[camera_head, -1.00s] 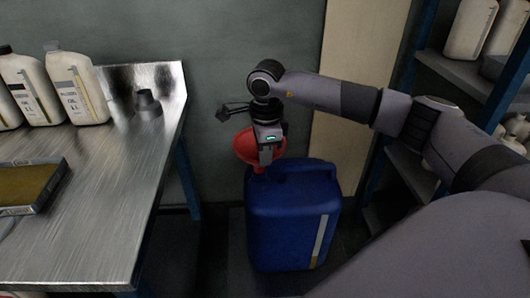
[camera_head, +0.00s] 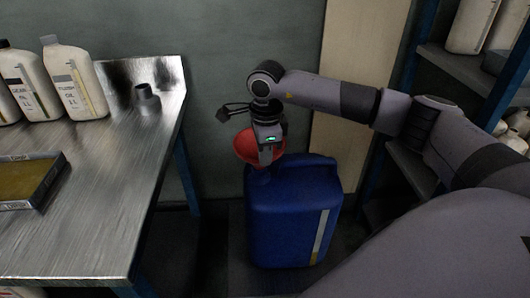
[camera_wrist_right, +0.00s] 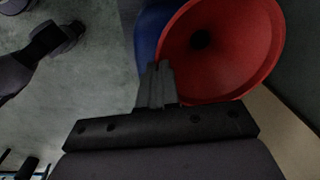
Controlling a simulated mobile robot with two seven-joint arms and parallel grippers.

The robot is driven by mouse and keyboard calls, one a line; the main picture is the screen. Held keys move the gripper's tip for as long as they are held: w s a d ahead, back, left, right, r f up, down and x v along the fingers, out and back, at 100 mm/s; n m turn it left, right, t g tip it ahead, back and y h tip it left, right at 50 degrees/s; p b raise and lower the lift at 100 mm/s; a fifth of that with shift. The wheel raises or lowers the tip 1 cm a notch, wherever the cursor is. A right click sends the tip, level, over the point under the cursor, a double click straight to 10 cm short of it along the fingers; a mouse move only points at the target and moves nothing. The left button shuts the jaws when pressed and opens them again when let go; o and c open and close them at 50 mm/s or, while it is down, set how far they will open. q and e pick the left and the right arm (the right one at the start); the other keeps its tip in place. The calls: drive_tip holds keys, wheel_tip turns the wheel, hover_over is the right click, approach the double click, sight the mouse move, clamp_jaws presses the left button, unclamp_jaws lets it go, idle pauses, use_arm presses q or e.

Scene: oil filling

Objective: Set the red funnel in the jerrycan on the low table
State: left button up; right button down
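The red funnel (camera_head: 247,146) is at the back left of the blue jerrycan's top (camera_head: 288,215), its wide mouth facing up. It also fills the upper right of the right wrist view (camera_wrist_right: 225,60). My right gripper (camera_head: 265,157) points down at the funnel. In the wrist view its fingers (camera_wrist_right: 157,85) are together at the funnel's rim and appear to pinch it. The funnel's spout and the jerrycan's opening are hidden, so I cannot tell whether the spout is inside. The jerrycan stands upright. My left gripper is not in view.
A shelf rack (camera_head: 455,66) with containers stands on the right. A wall is close behind the jerrycan.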

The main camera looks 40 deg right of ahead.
drive_tip(key=shift+f, duration=0.35)
drive_tip(key=c, duration=1.3)
unclamp_jaws()
wheel_tip(320, 180, up, 7)
drive_tip(key=shift+s, duration=0.25)
drive_tip(key=shift+a, duration=0.15)
